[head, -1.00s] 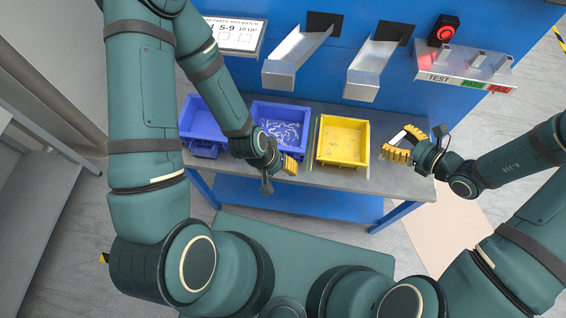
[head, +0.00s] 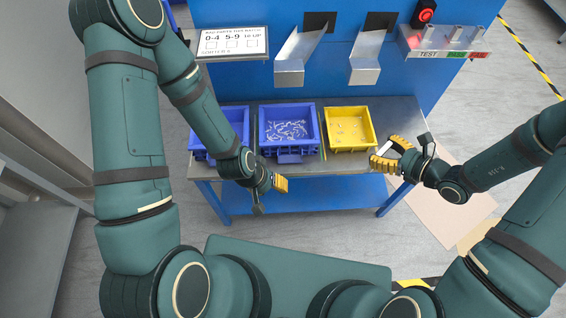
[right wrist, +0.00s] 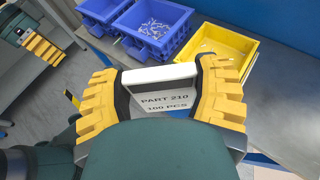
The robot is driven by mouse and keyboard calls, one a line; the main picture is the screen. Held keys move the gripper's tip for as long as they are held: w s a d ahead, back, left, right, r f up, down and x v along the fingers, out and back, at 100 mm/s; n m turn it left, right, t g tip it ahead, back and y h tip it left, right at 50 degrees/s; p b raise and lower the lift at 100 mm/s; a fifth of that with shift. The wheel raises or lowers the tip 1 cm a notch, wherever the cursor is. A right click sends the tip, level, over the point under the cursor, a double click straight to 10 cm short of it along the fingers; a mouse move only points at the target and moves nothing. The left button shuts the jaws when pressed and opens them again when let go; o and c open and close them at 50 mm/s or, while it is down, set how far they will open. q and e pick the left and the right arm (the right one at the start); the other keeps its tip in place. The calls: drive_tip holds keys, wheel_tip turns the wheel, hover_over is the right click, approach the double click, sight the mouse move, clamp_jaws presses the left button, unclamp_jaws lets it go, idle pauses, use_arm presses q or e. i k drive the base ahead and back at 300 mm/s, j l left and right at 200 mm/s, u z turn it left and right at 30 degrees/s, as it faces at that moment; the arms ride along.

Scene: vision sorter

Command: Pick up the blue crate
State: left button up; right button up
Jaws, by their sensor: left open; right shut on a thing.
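Two blue crates stand side by side on the bench: an empty-looking left one (head: 236,118), partly hidden by my left arm, and a middle one (head: 290,152) with many small pale parts. Both also show in the right wrist view, left crate (right wrist: 82,14) and middle crate (right wrist: 170,48). My left gripper (head: 281,184) is open and empty, in front of the bench and apart from the crates. My right gripper (head: 388,155) is shut on a white-topped labelled object (right wrist: 160,74), reading "PART 210 100 PCS", near the bench's front right.
A yellow crate (head: 350,146) with a few small parts stands right of the blue ones. Two metal chutes (head: 289,72) hang above the bench (head: 395,112). A white sign (head: 232,43) and a test shelf (head: 440,50) flank them. Bench top at right is clear.

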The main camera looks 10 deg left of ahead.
sight(289, 158)
drive_tip(key=k+j+z, duration=0.15)
drive_tip(key=j, duration=0.25)
drive_tip(key=j+z, duration=0.15)
drive_tip(key=j, duration=0.25)
drive_tip(key=j+z, duration=0.15)
drive_tip(key=j, duration=0.25)
drive_tip(key=k+j+z, duration=0.1)
drive_tip(key=j, duration=0.25)
drive_tip(key=j+z, duration=0.25)
drive_tip(key=j, duration=0.65)
drive_tip(key=i, duration=0.05)
